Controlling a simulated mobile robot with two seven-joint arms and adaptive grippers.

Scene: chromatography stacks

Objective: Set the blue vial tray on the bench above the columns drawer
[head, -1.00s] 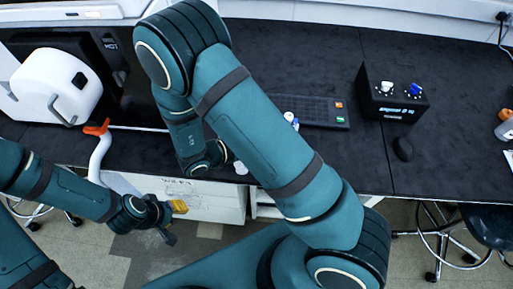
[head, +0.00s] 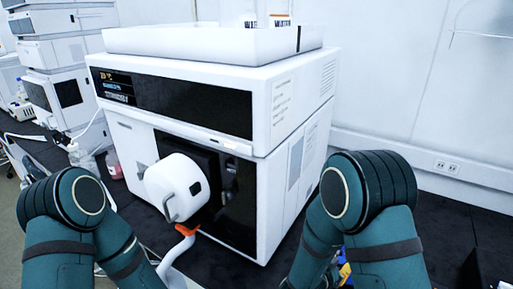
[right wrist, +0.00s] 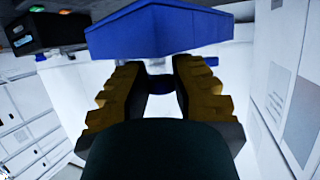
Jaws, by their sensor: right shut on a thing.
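The blue vial tray (right wrist: 160,30) fills the top middle of the right wrist view, just beyond the fingers. My right gripper (right wrist: 158,82) has yellow-brown finger pads on both sides of a small dark blue part below the tray, and is shut on it. In the head view only a bit of blue and yellow shows beside my right forearm, at the lower right; the rest is hidden by the arm. My left arm shows at the lower left of the head view, but its gripper is out of frame. I cannot make out which drawer is the columns drawer.
White drawer fronts (right wrist: 20,135) with small labels show at the left of the right wrist view.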

